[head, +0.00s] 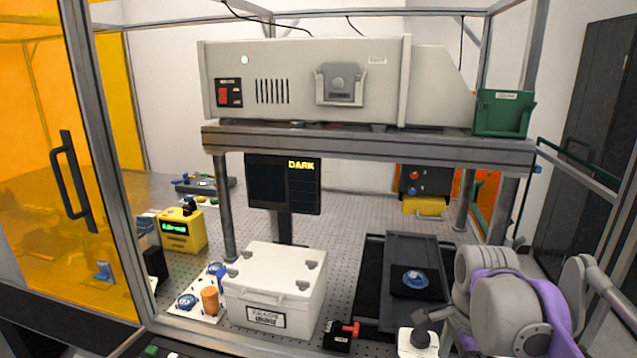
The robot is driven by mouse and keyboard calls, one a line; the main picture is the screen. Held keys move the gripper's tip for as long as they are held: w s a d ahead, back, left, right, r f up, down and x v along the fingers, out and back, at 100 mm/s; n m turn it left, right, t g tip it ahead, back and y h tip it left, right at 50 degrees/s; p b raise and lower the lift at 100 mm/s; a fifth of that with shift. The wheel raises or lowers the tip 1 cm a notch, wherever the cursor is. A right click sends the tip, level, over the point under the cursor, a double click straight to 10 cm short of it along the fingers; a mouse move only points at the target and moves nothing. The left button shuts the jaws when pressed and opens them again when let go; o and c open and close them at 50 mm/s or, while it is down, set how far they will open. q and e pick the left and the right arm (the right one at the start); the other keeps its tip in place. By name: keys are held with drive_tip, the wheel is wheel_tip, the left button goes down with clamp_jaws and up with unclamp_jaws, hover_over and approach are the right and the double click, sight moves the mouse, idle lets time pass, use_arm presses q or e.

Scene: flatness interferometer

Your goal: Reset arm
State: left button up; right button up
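My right arm (505,305), grey with a purple band, is folded in the lower right corner, in front of the enclosure. A small dark grey piece at its left end reaches over a white block (418,346) at the bottom edge. I cannot tell whether this piece is my gripper's finger, nor whether it touches the block. The fingertips do not show clearly. My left arm and gripper are not in view.
A white lidded box (275,290) stands on the perforated table, left of a dark tray (410,245) with a blue-rimmed disc (415,280). A grey instrument (300,80) sits on the raised shelf (370,142). Enclosure posts (105,170) and an orange door panel (45,190) bound the left.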

drive_tip(key=s+a+f+n+t, duration=0.2)
drive_tip(key=s+f+n, duration=0.4)
drive_tip(key=f+n, duration=0.2)
drive_tip(key=s+a+f+n+t, duration=0.3)
drive_tip(key=s+f+n, duration=0.3)
drive_tip(key=f+n, duration=0.3)
drive_tip(key=shift+s+a+n, duration=0.35)
drive_tip(key=shift+n, duration=0.15)
drive_tip(key=shift+s, duration=0.1)
